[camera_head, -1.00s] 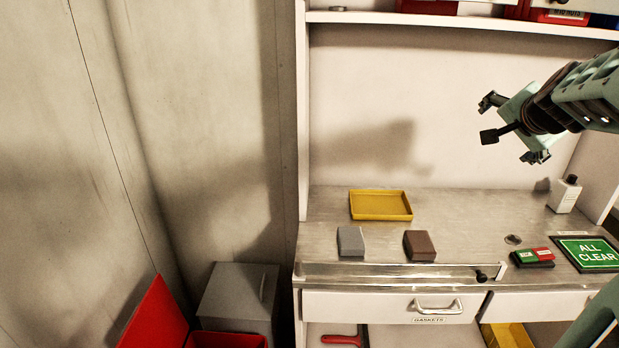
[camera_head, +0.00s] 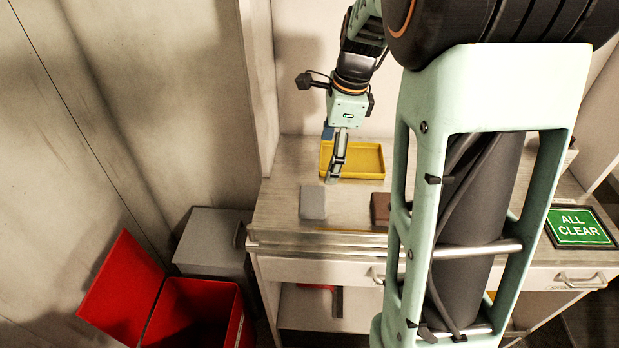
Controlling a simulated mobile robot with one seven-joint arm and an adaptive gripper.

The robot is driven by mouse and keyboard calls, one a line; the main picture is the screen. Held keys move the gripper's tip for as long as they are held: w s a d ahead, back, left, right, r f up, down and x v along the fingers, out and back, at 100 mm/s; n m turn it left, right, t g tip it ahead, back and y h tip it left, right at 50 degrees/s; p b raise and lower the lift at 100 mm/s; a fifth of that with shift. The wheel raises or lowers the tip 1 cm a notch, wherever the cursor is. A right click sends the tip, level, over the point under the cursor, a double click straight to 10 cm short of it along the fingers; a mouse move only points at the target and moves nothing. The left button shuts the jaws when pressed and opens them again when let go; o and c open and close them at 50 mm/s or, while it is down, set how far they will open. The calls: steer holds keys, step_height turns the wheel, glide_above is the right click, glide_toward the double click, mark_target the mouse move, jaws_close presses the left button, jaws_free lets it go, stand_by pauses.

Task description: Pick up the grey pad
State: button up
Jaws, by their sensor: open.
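The grey pad (camera_head: 313,202) is a small block lying flat on the left part of the metal worktop (camera_head: 275,215). My gripper (camera_head: 333,172) is open and points down, above and just behind the pad, at the left side of the yellow tray. It looks apart from the pad and holds nothing. One finger is partly hidden behind the other, so the gap between them hardly shows.
A brown pad (camera_head: 380,207) lies to the right, partly hidden by my arm. The shallow yellow tray (camera_head: 368,176) sits behind the pads. An ALL CLEAR sign (camera_head: 580,228) is at the right. An open red bin (camera_head: 190,312) and grey box (camera_head: 213,243) stand at lower left.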

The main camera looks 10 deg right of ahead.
steer(key=a, duration=0.1)
steer(key=g, duration=0.1)
glide_above(313, 198)
steer(key=d, duration=0.2)
steer(key=shift+m, duration=0.3)
steer(key=f, duration=0.5)
steer(key=shift+s+a+f, duration=0.1)
steer(key=shift+s+a, duration=0.05)
steer(key=shift+a, duration=0.05)
steer(key=shift+a+f+b, duration=0.1)
steer(key=shift+a+f, duration=0.15)
steer(key=shift+f, duration=0.75)
steer(key=shift+a+f+b, duration=0.1)
steer(key=shift+a+f, duration=0.1)
steer(key=shift+f, duration=0.85)
steer(key=shift+a+f+b, duration=0.1)
steer(key=shift+a+f, duration=0.15)
steer(key=shift+f, duration=0.75)
steer(key=c, duration=1.2)
steer(key=shift+o, duration=0.2)
steer(key=shift+r, duration=0.1)
